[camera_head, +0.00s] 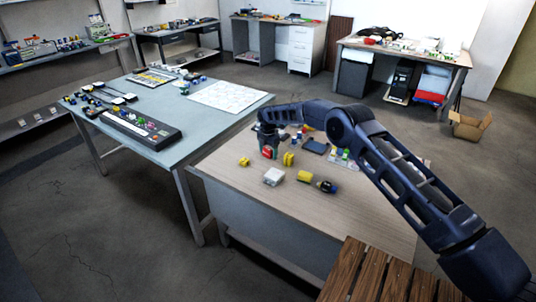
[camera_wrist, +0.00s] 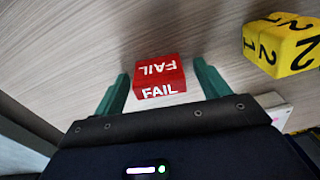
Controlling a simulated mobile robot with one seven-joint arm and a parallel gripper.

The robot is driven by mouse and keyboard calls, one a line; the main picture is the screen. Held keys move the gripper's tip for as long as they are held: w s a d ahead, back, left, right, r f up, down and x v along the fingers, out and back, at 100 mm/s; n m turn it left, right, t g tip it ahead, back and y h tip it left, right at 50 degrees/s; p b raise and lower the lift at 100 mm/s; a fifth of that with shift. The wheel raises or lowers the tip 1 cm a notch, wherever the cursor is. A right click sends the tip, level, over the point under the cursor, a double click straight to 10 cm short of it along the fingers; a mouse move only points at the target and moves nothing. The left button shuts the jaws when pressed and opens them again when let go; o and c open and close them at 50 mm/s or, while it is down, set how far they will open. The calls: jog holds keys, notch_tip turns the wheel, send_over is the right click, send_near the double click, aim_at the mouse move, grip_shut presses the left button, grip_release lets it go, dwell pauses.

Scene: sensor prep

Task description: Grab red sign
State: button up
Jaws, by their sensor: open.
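The red sign (camera_wrist: 160,72) is a small red block with white "FAIL" lettering on two faces. It sits on the wooden-topped table (camera_head: 228,167). In the wrist view it lies between and just beyond the tips of my gripper (camera_wrist: 162,82), whose two green fingers are apart on either side of it. I see no finger touching it. In the head view the red sign (camera_head: 267,152) shows just below my gripper (camera_head: 268,148), near the table's left side.
A yellow numbered block (camera_wrist: 281,44) lies right of the sign. In the head view, yellow blocks (camera_head: 244,161), a white box (camera_head: 274,176) and a yellow-black item (camera_head: 305,176) are close by. A blue-grey table (camera_head: 165,95) adjoins. The table's front right is clear.

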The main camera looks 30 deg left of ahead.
jog(key=c, duration=1.1)
jog(key=shift+o, duration=0.2)
jog(key=shift+r, duration=0.1)
